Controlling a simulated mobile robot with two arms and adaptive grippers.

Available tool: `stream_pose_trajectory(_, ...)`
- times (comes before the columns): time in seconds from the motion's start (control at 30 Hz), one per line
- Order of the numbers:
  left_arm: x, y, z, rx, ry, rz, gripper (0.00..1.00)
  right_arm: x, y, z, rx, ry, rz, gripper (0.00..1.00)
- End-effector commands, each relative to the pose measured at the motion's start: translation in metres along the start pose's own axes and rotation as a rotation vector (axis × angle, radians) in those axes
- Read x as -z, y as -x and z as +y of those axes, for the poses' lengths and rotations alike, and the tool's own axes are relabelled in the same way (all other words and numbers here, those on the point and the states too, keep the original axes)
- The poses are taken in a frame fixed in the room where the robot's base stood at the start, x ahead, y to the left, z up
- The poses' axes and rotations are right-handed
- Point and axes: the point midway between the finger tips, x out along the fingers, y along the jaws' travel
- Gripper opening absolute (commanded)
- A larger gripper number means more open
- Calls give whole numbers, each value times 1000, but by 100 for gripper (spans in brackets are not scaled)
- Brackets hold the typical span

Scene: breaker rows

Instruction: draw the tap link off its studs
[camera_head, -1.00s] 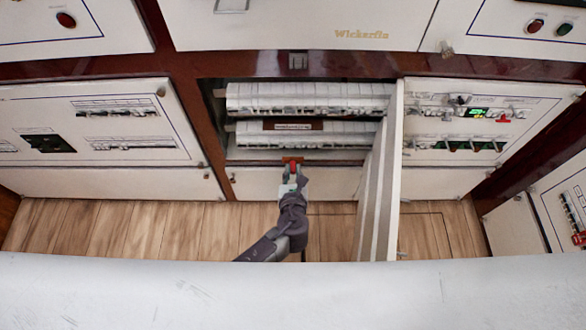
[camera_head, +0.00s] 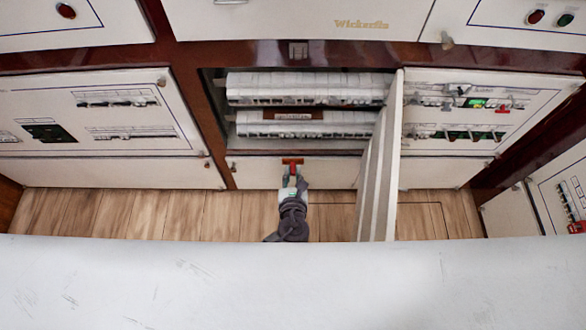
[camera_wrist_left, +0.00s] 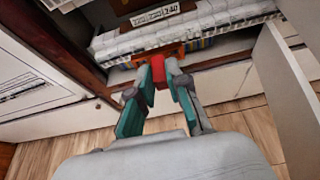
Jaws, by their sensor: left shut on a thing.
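The tap link is a copper-orange bar (camera_head: 292,161) with a red grip block. In the left wrist view the red block (camera_wrist_left: 159,76) sits between my fingertips, with the orange bar just beyond it. My left gripper (camera_head: 292,172) is shut on the red block. In the head view the link shows in front of the white lower panel, below the open breaker compartment. In the wrist view the bar overlaps the compartment's lower edge. The studs cannot be made out. My right gripper is in neither view.
The open compartment holds two breaker rows (camera_head: 305,88), with a dark label plate (camera_head: 293,115) between them. Its white door (camera_head: 382,165) stands open, close to the right of my left gripper. Closed panels flank the compartment. Wooden floor (camera_head: 150,213) lies below.

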Motion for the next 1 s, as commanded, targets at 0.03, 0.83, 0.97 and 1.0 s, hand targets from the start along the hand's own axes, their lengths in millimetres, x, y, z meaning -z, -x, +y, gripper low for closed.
stream_pose_trajectory(0.03,1,5,0,1,0,2,0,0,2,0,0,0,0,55)
stream_pose_trajectory(0.83,23,58,0,1,1,-1,0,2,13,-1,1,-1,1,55)
stream_pose_trajectory(0.97,23,58,0,1,1,-1,0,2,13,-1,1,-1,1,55)
stream_pose_trajectory(1.0,23,58,0,1,1,-1,0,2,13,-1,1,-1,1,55)
